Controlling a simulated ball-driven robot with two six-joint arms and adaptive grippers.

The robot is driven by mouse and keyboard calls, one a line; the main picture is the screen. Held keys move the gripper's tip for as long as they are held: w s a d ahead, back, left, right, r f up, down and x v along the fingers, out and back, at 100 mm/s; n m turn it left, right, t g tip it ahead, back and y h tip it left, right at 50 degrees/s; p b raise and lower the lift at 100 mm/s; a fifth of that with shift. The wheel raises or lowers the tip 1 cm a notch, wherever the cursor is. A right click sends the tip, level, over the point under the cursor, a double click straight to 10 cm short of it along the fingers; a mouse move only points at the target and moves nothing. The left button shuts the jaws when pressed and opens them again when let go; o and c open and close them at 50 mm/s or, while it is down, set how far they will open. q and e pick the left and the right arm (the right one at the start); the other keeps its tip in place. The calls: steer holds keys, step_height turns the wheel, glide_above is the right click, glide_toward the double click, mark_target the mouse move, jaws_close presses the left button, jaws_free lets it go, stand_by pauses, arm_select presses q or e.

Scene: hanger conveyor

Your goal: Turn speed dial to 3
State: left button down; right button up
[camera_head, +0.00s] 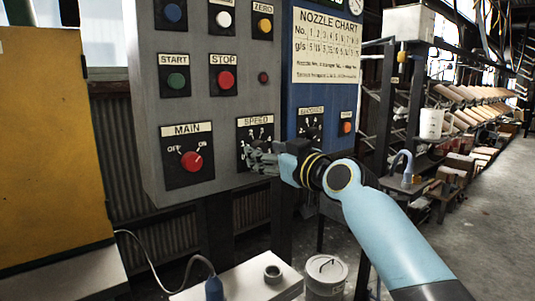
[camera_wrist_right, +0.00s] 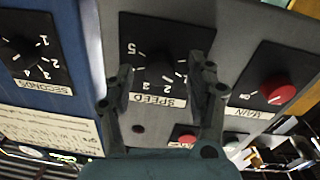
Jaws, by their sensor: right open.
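The black speed dial (camera_wrist_right: 160,66) sits on its black plate, with white numbers around it, between the fingers in the right wrist view. Which number it points to is not clear. In the head view its SPEED plate (camera_head: 256,128) is on the grey panel, and my gripper hides the dial's lower part. My right gripper (camera_head: 258,158) is open in front of the plate. In the right wrist view the fingers of my right gripper (camera_wrist_right: 160,86) stand apart on either side of the dial; whether they touch it cannot be told. My left gripper is not in view.
The red MAIN knob (camera_head: 191,161) is left of the speed plate. Red STOP (camera_head: 225,80) and green START (camera_head: 176,82) buttons are above. A blue panel (camera_head: 292,100) with another dial adjoins on the right. A white bucket (camera_head: 326,274) stands below.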

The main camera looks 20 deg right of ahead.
steer(key=c, duration=1.1)
steer(key=shift+c, duration=0.2)
steer(key=m+p, duration=0.2)
steer(key=m, duration=0.1)
steer(key=shift+a+r, duration=0.1)
steer(key=shift+r, duration=0.05)
steer(key=m+p, duration=0.2)
steer(key=m, duration=0.3)
steer(key=shift+p, duration=0.35)
steer(key=m+p, duration=0.2)
steer(key=m, duration=0.3)
steer(key=shift+g, duration=0.4)
steer(key=shift+m+y+p, duration=0.4)
steer(key=shift+m+p, duration=0.5)
steer(key=shift+m, duration=1.1)
